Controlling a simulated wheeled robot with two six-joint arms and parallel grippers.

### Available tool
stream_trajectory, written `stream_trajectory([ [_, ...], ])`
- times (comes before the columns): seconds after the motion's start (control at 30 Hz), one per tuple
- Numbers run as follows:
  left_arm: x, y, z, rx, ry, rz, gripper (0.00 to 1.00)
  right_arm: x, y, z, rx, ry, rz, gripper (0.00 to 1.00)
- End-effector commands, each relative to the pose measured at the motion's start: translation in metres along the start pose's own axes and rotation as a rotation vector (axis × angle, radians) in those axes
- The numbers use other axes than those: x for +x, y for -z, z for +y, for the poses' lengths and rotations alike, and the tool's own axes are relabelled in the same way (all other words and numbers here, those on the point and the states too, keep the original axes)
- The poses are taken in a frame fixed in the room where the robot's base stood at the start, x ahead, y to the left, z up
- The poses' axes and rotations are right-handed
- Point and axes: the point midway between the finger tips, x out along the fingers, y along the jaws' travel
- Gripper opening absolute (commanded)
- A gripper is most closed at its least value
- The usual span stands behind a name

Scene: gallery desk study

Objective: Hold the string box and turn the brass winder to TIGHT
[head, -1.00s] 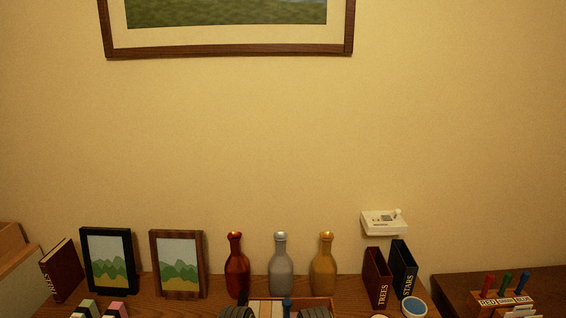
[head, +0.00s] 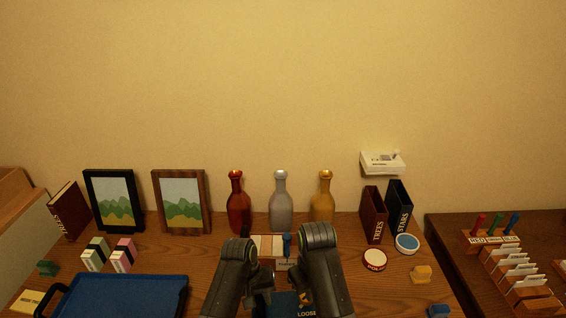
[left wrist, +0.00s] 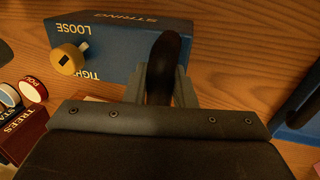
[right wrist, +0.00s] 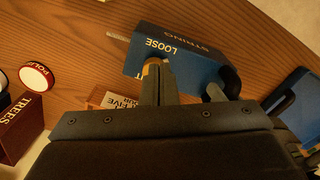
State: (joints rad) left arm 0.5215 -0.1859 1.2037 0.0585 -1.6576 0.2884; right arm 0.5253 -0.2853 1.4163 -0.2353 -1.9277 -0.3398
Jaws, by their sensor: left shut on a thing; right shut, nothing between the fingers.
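The blue string box (left wrist: 120,38) lies on the wooden desk, marked STRING, LOOSE and TIGHT; part of it shows in the head view (head: 285,299). In the left wrist view my left gripper (left wrist: 166,85) is shut on a dark rounded part at the box's edge. The brass winder (left wrist: 68,59) sits on the box face between LOOSE and TIGHT. In the right wrist view my right gripper (right wrist: 158,85) is shut and empty, its tips at the winder (right wrist: 152,66). The fingers hide much of the winder there; I cannot tell whether they touch it.
Red, grey and amber bottles (head: 281,203) stand behind my arms. A round red-rimmed tin (head: 374,260) and dark books (head: 373,214) stand to the right. A blue tray (head: 120,298) lies at the front left. Picture frames (head: 181,202) stand at the back left.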

Motion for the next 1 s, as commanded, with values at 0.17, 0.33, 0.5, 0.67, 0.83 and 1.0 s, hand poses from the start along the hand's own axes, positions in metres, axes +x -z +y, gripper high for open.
stream_trajectory([
  [0.17, 0.000, 0.001, 0.000, 0.000, 0.001, 0.002, 0.03, -0.001, 0.002, -0.005, -0.005, 0.007, 0.004, 0.00],
  [0.33, -0.001, 0.001, 0.000, 0.000, 0.001, 0.002, 0.03, -0.006, 0.004, 0.010, -0.004, 0.002, 0.005, 0.00],
  [0.5, 0.000, 0.001, 0.000, 0.000, 0.001, 0.002, 0.03, -0.008, 0.005, 0.026, -0.003, 0.004, 0.002, 0.00],
  [0.67, 0.000, 0.001, 0.000, 0.000, 0.000, 0.002, 0.03, 0.008, 0.004, 0.026, -0.003, 0.005, 0.000, 0.00],
  [0.83, 0.000, 0.000, 0.000, 0.000, 0.000, 0.001, 0.03, 0.030, 0.004, 0.026, -0.003, 0.005, 0.000, 0.00],
  [1.0, 0.000, 0.000, 0.000, 0.000, 0.000, 0.001, 0.03, 0.048, 0.004, 0.026, -0.003, 0.004, 0.000, 0.00],
])
